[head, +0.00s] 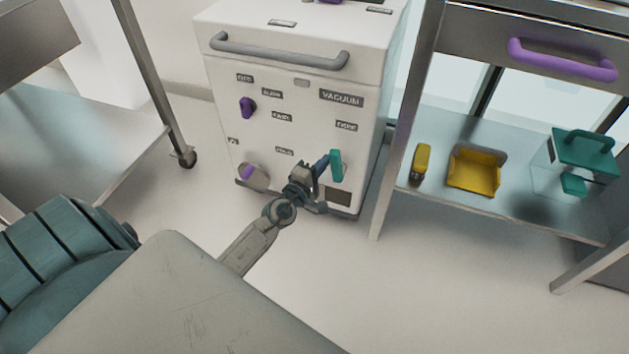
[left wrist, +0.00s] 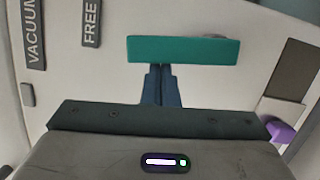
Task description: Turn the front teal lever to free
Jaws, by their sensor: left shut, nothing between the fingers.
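The front teal lever (head: 336,165) is on the lower right of the white machine's front panel, below a small label and the VACUUM label (head: 341,97). It stands about upright in the head view. In the left wrist view the teal lever (left wrist: 183,50) lies across the picture, with the FREE label (left wrist: 91,22) to its upper left. My left gripper (head: 322,165) is shut and empty, its fingertips (left wrist: 161,72) right at the lever's side. I cannot tell whether they touch it. My right gripper is not in view.
The white machine (head: 290,75) also carries purple knobs (head: 247,107) and a grey bar handle (head: 280,50). A metal cart on the right holds a yellow bin (head: 474,170) and a teal-lidded box (head: 583,150). Another metal table (head: 75,150) stands at left. The floor between is clear.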

